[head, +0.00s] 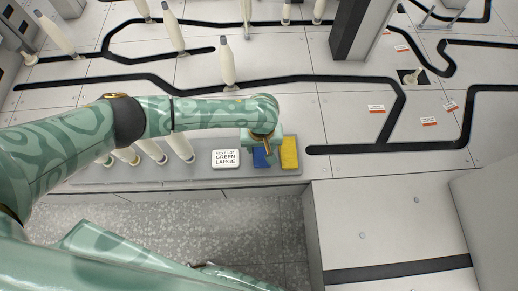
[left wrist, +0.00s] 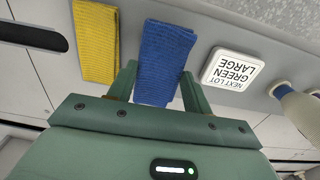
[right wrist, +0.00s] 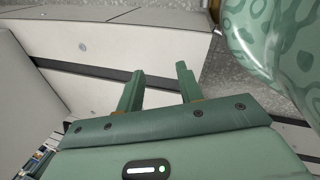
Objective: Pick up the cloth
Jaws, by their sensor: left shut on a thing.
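A blue cloth (head: 261,158) lies at the right part of the grey tray (head: 200,172), between a white sign and a yellow cloth (head: 289,152). My left gripper (head: 264,142) is over the blue cloth and hides part of it in the head view. In the left wrist view the blue cloth (left wrist: 165,45) stands between the two fingers, and the gripper is shut on it. I cannot tell whether it is clear of the tray. The yellow cloth (left wrist: 96,40) is beside it, apart from the fingers. My right gripper (right wrist: 160,70) is open and empty, away from the cloths.
The white sign (head: 226,158) reads "NEXT LOT GREEN LARGE". Several pale bobbins (head: 178,145) are left of it, partly behind my left arm. More bobbins (head: 227,62) stand behind on the table with black tracks. A dark post (head: 350,30) rises at the back.

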